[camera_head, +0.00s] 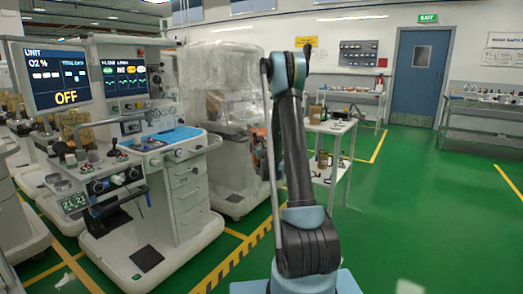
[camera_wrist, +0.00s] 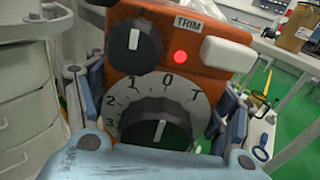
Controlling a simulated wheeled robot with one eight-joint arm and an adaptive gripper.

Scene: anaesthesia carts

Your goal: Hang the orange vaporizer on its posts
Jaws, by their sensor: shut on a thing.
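The orange vaporizer (camera_wrist: 185,62) fills the middle of the wrist view, with its front facing the camera. It has a black top knob, a TRIM label, a red light, a white knob and a large numbered dial. My gripper (camera_wrist: 155,105) is shut on it, with one finger at each side. In the head view a small part of the orange vaporizer (camera_head: 259,158) shows beside my arm, which hides the rest. The posts cannot be made out in either view.
An anaesthesia cart (camera_head: 190,190) with drawers and screens stands at left. A plastic-wrapped cart (camera_head: 222,110) stands behind it. A white side table (camera_head: 335,127) with small items is right of my arm. Green floor is open at right.

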